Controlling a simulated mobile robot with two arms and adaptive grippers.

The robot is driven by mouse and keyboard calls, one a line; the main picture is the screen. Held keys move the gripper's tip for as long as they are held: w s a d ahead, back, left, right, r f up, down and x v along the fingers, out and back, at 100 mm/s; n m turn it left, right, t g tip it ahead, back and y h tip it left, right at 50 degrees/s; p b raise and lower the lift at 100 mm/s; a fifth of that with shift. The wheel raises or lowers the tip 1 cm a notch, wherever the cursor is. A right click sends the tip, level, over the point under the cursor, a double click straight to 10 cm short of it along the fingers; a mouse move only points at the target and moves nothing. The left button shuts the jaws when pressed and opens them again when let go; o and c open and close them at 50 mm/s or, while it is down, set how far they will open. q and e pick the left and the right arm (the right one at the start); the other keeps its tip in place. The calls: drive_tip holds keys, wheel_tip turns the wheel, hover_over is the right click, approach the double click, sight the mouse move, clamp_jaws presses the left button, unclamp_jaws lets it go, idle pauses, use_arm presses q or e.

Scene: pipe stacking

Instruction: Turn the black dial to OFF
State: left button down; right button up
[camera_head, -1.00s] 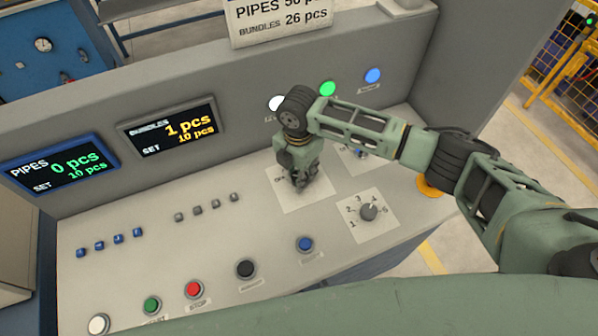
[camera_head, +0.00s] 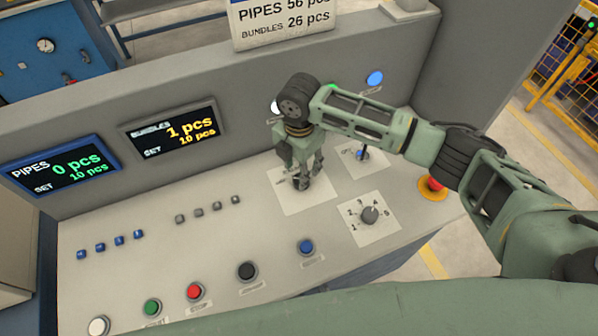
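The black dial (camera_head: 301,184) sits on a white label plate (camera_head: 307,205) on the sloped panel, right of centre. My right gripper (camera_head: 302,171) points down just above the dial, its fingers apart on either side of the dial's top. It looks open, and I see nothing held in it. The gripper partly covers the dial and the plate's markings, so I cannot read which way the dial points. My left gripper is not in view.
A grey numbered dial (camera_head: 369,214) and a small blue-tipped switch (camera_head: 361,154) are close on the right. A red emergency button (camera_head: 433,186) is farther right. A blue button (camera_head: 306,247) and a black button (camera_head: 247,271) lie nearer the front. The upright panel wall stands behind the gripper.

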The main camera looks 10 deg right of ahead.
wheel_tip(320, 180, up, 9)
drive_tip(key=shift+f, duration=0.15)
idle(0.6)
